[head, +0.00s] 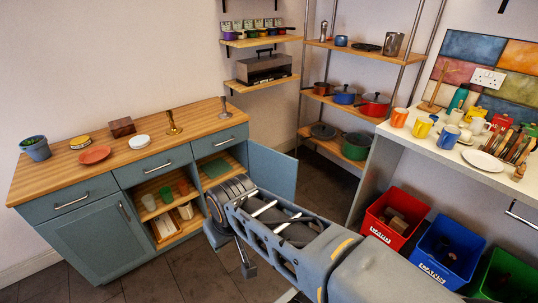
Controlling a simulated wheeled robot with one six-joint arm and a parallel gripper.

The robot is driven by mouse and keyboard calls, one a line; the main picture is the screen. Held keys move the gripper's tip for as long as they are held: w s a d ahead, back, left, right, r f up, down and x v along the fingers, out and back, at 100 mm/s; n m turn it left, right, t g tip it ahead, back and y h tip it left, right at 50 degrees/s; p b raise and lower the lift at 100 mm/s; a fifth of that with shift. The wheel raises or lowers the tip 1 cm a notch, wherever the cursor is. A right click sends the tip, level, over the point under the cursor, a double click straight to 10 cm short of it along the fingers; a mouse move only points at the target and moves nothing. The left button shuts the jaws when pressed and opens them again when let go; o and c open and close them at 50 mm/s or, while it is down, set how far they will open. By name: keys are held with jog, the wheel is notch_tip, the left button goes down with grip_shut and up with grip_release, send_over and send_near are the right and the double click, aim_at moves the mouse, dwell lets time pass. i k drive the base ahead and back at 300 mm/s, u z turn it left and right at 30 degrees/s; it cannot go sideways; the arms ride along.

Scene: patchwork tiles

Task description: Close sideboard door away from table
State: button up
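The blue-grey sideboard (80,203) with a wooden top stands along the wall at left. Its left door (92,236) is shut, with an upright handle near its right edge. Its right door (272,169) stands swung open, out to the right, toward the white counter. The right compartment behind it shows a green item inside, and my arm covers its lower part. My gripper (246,262) is at the end of my arm, in front of the sideboard's right part and left of the open door. Its fingers are not clear, and contact with the door cannot be seen.
The middle compartment (174,230) is open, with cups and boxes on its shelves. A metal rack (349,145) with pots stands behind the open door. The white counter (400,133) is at right, with red (388,218), blue and green bins below. Floor is clear at lower left.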

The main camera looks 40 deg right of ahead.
aim_at(274, 170)
jog(key=k, duration=0.55)
jog(key=z, duration=0.85)
jog(key=i, duration=0.7)
jog(key=z, duration=0.8)
jog(key=i, duration=1)
jog(key=u, duration=0.7)
jog(key=i, duration=0.75)
jog(key=u, duration=0.6)
